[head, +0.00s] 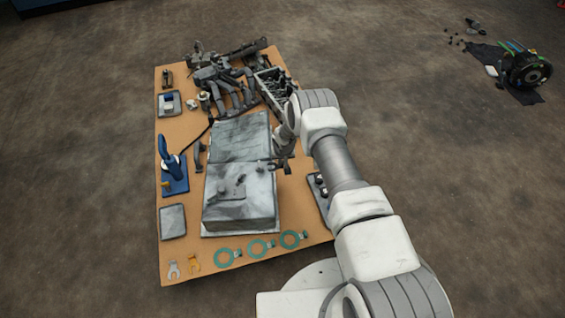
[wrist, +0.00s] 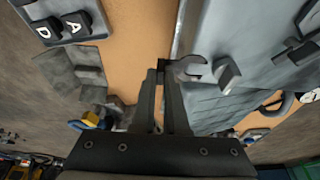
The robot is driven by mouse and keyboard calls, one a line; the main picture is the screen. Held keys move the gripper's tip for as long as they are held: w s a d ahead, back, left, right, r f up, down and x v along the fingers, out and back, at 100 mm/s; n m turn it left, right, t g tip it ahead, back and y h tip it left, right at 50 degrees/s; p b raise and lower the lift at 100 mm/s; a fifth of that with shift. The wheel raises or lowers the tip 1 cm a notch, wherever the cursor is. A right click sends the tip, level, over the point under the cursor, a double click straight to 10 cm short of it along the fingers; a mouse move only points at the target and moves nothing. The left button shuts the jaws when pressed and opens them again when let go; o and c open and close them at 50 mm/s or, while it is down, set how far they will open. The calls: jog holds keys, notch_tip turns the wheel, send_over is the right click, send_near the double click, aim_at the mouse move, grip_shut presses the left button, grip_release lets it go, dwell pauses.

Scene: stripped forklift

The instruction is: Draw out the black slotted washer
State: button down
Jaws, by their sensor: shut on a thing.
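The black slotted washer (wrist: 188,66) is a dark C-shaped piece in the wrist view, its open slot facing right. My gripper (wrist: 161,75) is shut on its left end, with the fingers close together. The washer shows against the edge of a grey metal plate (wrist: 225,40), beside a dark upright block (wrist: 227,73). I cannot tell whether it touches either. In the head view my gripper (head: 276,168) is over the right edge of the grey metal housing (head: 240,195), and the washer is too small to make out.
A tray (wrist: 50,12) with black lettered blocks lies at upper left in the wrist view. A blue-handled tool (head: 170,160) stands at left.

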jog(key=shift+r+p, duration=1.35)
jog(key=shift+r, duration=1.35)
